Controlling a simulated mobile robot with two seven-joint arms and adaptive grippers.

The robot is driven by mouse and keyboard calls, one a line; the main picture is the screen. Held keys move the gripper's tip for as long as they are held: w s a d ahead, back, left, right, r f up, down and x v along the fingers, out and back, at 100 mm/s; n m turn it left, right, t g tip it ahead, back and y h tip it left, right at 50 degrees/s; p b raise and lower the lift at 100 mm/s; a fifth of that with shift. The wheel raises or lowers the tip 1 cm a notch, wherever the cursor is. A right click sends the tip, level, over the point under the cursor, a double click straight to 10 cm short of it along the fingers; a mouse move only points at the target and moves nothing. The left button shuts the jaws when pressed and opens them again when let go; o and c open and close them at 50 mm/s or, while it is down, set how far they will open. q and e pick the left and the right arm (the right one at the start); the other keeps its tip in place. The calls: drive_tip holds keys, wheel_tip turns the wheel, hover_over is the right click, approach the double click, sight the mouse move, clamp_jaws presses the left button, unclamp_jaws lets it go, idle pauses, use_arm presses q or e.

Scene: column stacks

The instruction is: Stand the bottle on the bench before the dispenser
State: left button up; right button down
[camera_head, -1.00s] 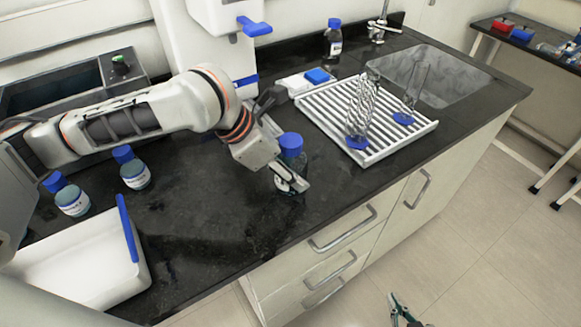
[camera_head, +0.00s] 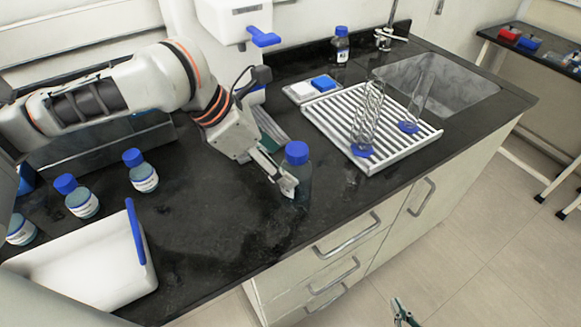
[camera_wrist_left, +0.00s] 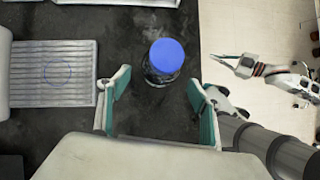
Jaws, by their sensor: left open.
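The bottle (camera_head: 302,184) has a blue cap and dark glass, and stands upright on the dark bench near its front edge. In the left wrist view the bottle (camera_wrist_left: 166,58) shows from above, just ahead of my left fingertips. My left gripper (camera_head: 284,184) is open, low and left of the bottle, its near finger partly overlapping it; I see a gap around the cap in the wrist view. The dispenser (camera_head: 232,18) is white with a blue lever, at the back. Its foot is mostly hidden by my arm. My right gripper (camera_head: 402,312) hangs over the floor, apart from everything.
A ribbed plate with a blue ring (camera_wrist_left: 54,88) lies left of my left gripper. Several blue-capped bottles (camera_head: 82,200) and a white tray (camera_head: 90,270) are at left. A white drying rack (camera_head: 385,150) with glassware is right of the bottle. Bare bench lies in front.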

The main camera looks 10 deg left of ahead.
use_arm(q)
drive_tip(key=v, duration=0.4)
drive_tip(key=shift+s+a+r, duration=0.15)
drive_tip(key=shift+r, duration=0.2)
